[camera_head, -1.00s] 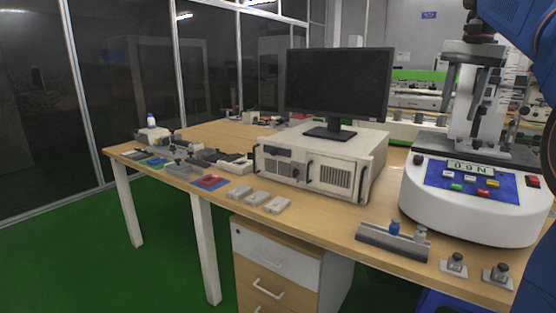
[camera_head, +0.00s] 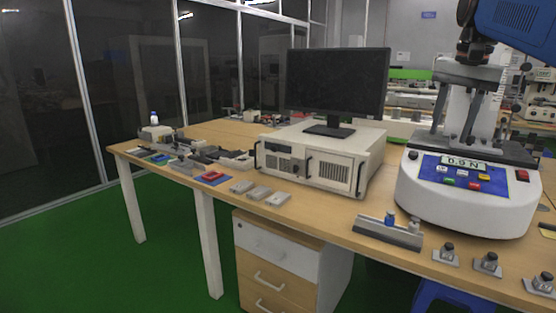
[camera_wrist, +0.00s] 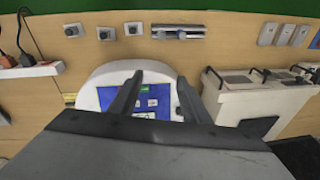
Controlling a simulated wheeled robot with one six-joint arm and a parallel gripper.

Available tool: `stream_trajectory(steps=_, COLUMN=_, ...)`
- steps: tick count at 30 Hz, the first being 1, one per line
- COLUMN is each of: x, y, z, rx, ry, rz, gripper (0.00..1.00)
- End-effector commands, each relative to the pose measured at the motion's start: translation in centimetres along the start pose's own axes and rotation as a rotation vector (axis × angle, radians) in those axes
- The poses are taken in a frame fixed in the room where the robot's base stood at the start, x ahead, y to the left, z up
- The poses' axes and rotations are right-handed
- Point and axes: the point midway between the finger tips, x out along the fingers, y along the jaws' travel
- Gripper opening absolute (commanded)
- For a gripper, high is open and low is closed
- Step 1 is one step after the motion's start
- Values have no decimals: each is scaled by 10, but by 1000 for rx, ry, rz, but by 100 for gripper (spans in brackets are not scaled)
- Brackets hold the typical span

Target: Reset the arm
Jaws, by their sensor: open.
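My blue arm (camera_head: 515,25) reaches in from the top right in the head view. My gripper (camera_head: 453,125) hangs from it, fingers down and apart, in front of the upright column of the white test machine (camera_head: 470,205). In the wrist view my gripper (camera_wrist: 160,78) shows two dark fingers spread with nothing between them. The machine's blue panel (camera_wrist: 148,100) lies beyond and between them. I cannot tell how high the fingertips are above the machine.
A white computer case (camera_head: 320,160) with a black monitor (camera_head: 338,85) stands left of the machine. A metal rail block (camera_head: 388,232) and small fixtures (camera_head: 487,263) line the wooden bench's front edge. A blue stool (camera_head: 450,298) is below. Green floor at left is clear.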

Motion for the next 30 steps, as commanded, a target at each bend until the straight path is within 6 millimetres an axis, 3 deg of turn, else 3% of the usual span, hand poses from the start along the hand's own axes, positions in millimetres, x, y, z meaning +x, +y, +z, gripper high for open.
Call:
stream_trajectory(steps=5, x=30, y=8, z=50, rx=-114, ry=33, rz=-17, gripper=43)
stream_trajectory(steps=14, x=102, y=32, z=136, rx=-326, ry=97, rz=-46, gripper=43)
stream_trajectory(steps=24, x=204, y=76, z=231, rx=-567, ry=173, rz=-74, gripper=43)
stream_trajectory(steps=30, x=260, y=101, z=274, rx=-686, ry=213, rz=-87, gripper=43)
